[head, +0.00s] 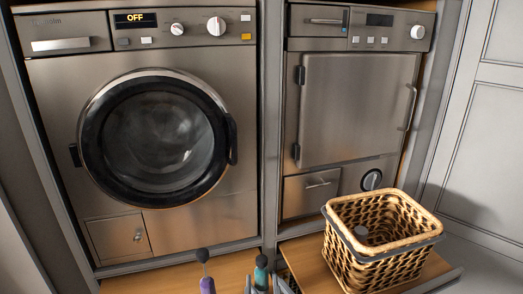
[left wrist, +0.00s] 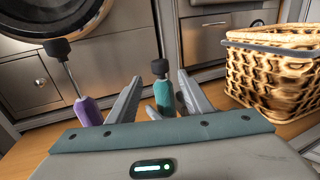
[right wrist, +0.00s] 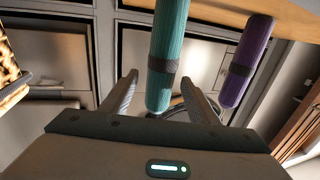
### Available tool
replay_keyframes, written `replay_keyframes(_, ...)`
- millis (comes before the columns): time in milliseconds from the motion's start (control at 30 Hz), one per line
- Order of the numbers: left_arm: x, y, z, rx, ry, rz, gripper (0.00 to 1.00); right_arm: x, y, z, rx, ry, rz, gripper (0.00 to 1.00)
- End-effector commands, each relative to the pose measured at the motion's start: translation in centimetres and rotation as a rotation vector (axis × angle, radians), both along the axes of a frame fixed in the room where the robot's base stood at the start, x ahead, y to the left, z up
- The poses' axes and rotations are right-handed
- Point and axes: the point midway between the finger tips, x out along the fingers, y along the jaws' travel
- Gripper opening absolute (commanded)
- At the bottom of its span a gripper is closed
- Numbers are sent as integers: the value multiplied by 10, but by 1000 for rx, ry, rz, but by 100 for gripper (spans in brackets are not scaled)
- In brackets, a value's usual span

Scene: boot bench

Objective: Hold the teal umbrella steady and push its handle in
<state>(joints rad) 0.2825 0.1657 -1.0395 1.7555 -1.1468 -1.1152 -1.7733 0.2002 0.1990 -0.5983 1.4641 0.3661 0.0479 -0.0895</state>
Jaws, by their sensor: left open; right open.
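The teal umbrella (left wrist: 164,98) has a dark knob handle close above its teal body in the left wrist view. It also shows at the bottom of the head view (head: 261,280). My left gripper (left wrist: 159,76) is open, with one finger on each side of the umbrella in the picture; I see no grip. In the right wrist view the teal umbrella (right wrist: 168,45) runs down from the top edge, with a dark band round it. My right gripper (right wrist: 159,76) is open, its fingers to either side of the umbrella's lower end in the picture. Contact cannot be told.
A purple umbrella (head: 207,286) with its handle out on a thin shaft stands left of the teal one. A wicker basket (head: 426,257) stands on the wooden bench (head: 308,257) at the right. A washing machine (head: 150,215) and a second appliance stand behind.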

Motion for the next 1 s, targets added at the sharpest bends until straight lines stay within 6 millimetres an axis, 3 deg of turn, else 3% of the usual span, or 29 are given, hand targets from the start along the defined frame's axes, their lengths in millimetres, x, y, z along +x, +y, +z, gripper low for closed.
replay_keyframes(500,0,0,0,0,0,0,46,-71,-44,-1,-1,0,1,55)
replay_keyframes(1000,0,0,0,0,0,0,46,-80,-50,0,-1,-1,0,55)
